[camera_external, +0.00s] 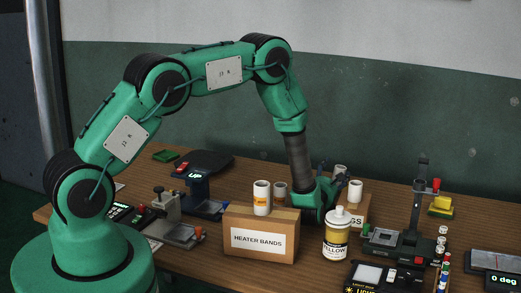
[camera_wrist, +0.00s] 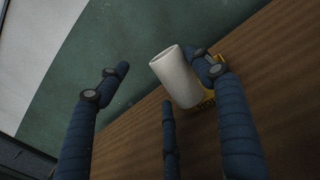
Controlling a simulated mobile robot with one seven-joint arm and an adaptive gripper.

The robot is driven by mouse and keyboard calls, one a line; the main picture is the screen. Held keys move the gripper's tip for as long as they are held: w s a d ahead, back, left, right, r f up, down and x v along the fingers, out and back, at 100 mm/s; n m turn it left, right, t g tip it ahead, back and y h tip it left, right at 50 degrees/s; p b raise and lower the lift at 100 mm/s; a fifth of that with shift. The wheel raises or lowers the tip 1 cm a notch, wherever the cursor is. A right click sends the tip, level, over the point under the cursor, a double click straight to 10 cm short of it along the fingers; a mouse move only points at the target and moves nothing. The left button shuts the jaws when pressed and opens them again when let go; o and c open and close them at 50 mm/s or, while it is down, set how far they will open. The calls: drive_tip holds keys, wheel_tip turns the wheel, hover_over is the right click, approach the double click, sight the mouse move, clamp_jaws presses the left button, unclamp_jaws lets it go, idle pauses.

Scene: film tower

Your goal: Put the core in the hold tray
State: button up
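My gripper (camera_external: 322,192) is low over the back middle of the table, pointing down behind the boxes. In the wrist view its dark blue fingers (camera_wrist: 165,85) are spread apart. A white hollow core (camera_wrist: 175,78) leans in that view beside the right finger, with the left finger well clear of it; contact cannot be told. I cannot identify the hold tray.
The heater bands box (camera_external: 258,242) and a yellow-labelled bottle (camera_external: 337,236) stand in front of my gripper. A black stand (camera_external: 411,220) is to the right, near several small vials (camera_external: 440,250). Other devices (camera_external: 196,192) fill the left. A yellow patch (camera_wrist: 208,100) shows behind the core.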

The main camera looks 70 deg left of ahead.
drive_tip(key=shift+s+d+f+p, duration=0.15)
drive_tip(key=shift+s+f+p, duration=0.15)
drive_tip(key=shift+f, duration=0.45)
drive_tip(key=shift+r, duration=0.2)
drive_tip(key=shift+s+d+p, duration=0.15)
drive_tip(key=shift+d+p, duration=0.1)
drive_tip(key=shift+p, duration=0.1)
drive_tip(key=shift+s+d+r, duration=0.2)
drive_tip(key=shift+s+d, duration=0.25)
drive_tip(key=shift+s+d+r, duration=0.15)
drive_tip(key=shift+s+d, duration=0.25)
drive_tip(key=shift+d, duration=0.05)
wheel_tip(320, 180, up, 7)
drive_tip(key=p, duration=0.1)
drive_tip(key=shift+w+a+r+p, duration=0.2)
drive_tip(key=shift+w+p, duration=0.05)
drive_tip(key=shift+p, duration=0.1)
